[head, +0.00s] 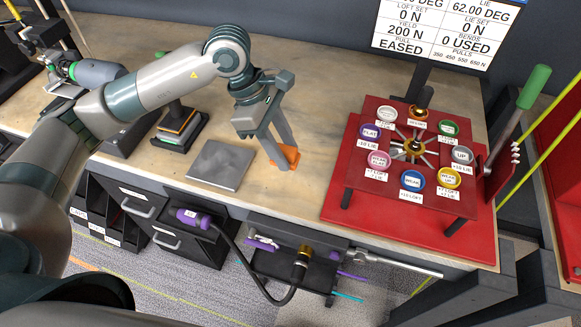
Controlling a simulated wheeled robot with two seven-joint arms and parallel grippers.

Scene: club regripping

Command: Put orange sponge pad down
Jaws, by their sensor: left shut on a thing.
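The orange sponge pad (289,156) is a small flat orange piece low over the wooden bench top. My left gripper (281,160) points down with its fingertips at the pad, shut on it. The fingers hide part of the pad. The pad appears at or very close to the bench surface; I cannot tell if it touches. My right gripper is not in the head view.
A grey metal plate (219,165) lies left of the pad. A black stand (179,129) with stacked pads is behind it. A red station (385,160) with round labelled buttons stands to the right. Bare bench (335,95) lies behind the pad.

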